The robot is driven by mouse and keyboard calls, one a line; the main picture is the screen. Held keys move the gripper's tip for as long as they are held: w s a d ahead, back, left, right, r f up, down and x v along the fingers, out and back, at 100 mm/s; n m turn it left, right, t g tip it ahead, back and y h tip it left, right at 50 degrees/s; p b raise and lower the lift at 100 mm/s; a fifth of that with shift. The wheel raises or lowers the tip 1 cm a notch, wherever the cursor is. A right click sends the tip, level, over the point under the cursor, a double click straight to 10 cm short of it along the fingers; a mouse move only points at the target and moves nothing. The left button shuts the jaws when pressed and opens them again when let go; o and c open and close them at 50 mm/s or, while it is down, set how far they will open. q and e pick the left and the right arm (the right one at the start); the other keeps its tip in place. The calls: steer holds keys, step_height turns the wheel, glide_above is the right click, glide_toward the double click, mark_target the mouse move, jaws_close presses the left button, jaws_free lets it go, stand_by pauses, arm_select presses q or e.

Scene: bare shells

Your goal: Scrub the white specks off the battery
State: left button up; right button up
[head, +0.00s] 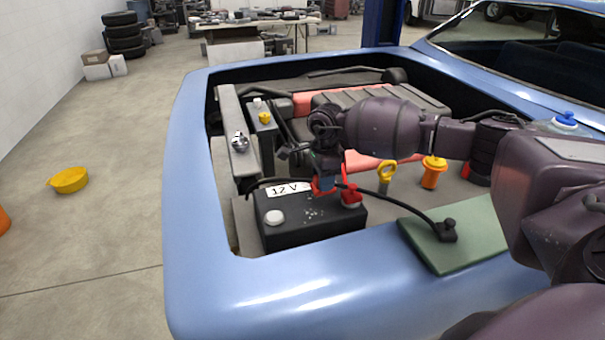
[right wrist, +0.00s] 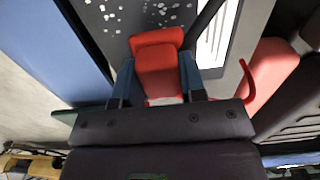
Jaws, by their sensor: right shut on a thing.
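The black battery (head: 290,232) sits in the front corner of the engine bay, with a white "12 V" label (head: 288,190). White specks (head: 314,212) lie on its top; they also show in the right wrist view (right wrist: 140,12). A pale round cap (head: 274,217) and a red terminal piece (head: 351,197) are on its top. My right gripper (head: 326,180) is over the back of the battery, shut on a red block-like tool (right wrist: 157,62). The tool's underside is hidden, so contact with the battery cannot be told. My left gripper is not in view.
A black cable runs right from the battery to a dark clamp (head: 446,230) on a green mat (head: 480,228). A yellow-ringed dipstick (head: 386,172), an orange cap (head: 433,170) and a metal rail (head: 237,130) are nearby. The blue fender (head: 300,290) borders the bay.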

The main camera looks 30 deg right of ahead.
steer(key=shift+a+r, duration=0.1)
steer(key=shift+r, duration=0.5)
steer(key=shift+r+p, duration=1.1)
steer(key=shift+r, duration=0.8)
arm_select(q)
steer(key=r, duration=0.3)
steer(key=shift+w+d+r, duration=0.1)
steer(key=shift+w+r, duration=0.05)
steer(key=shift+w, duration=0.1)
